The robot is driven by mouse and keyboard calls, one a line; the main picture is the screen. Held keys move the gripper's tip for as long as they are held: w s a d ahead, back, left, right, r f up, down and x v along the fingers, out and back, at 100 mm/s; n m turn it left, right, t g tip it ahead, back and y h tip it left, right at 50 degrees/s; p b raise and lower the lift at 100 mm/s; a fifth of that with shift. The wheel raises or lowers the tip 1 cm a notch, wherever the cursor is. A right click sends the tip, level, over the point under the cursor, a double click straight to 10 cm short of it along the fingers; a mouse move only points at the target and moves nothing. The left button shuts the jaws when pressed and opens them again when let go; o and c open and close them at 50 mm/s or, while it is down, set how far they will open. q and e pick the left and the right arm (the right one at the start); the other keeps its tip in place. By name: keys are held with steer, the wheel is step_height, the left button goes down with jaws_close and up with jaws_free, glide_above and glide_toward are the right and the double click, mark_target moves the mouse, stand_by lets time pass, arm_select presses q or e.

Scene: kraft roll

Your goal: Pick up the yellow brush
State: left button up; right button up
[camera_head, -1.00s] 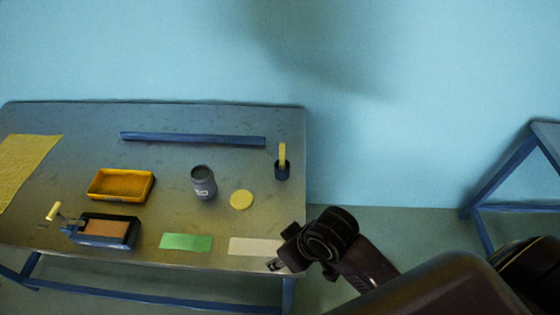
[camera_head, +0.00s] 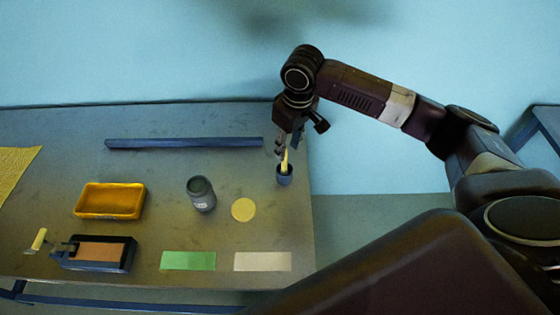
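The yellow brush (camera_head: 285,159) stands handle up, leaning slightly, in a small dark blue cup (camera_head: 285,176) near the table's right edge. Its lower end is hidden inside the cup. My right gripper (camera_head: 288,147) points down just over the cup, with its fingers at the top of the brush handle. The fingers look apart, with a gap between them. I cannot tell whether they touch the handle. My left gripper is not in view.
A grey can (camera_head: 201,194) and a yellow disc (camera_head: 243,210) lie left of the cup. A blue bar (camera_head: 184,143) lies at the back. A yellow tray (camera_head: 109,201), an inked pad box (camera_head: 97,254), a green strip (camera_head: 188,261) and a pale strip (camera_head: 263,262) are further away.

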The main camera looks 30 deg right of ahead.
mark_target(285, 170)
steer(key=shift+w+f, duration=1)
steer(key=shift+f, duration=0.05)
steer(key=shift+s+f+p, duration=0.2)
steer(key=shift+f+p, duration=0.1)
steer(key=shift+p, duration=0.05)
steer(key=shift+s+a+f, duration=0.1)
steer(key=shift+s+f, duration=0.1)
steer(key=shift+f, duration=0.1)
steer(key=f, duration=0.1)
steer(key=f+p, duration=0.1)
steer(key=f, duration=0.1)
steer(key=shift+w+a+f+p, duration=0.15)
steer(key=shift+w+f+p, duration=0.15)
steer(key=shift+f+p, duration=0.1)
steer(key=shift+w+f, duration=0.1)
steer(key=shift+f, duration=0.35)
steer(key=shift+c, duration=0.3)
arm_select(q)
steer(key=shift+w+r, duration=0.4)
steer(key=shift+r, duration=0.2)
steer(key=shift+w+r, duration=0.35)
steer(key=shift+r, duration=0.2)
arm_select(e)
jaws_close()
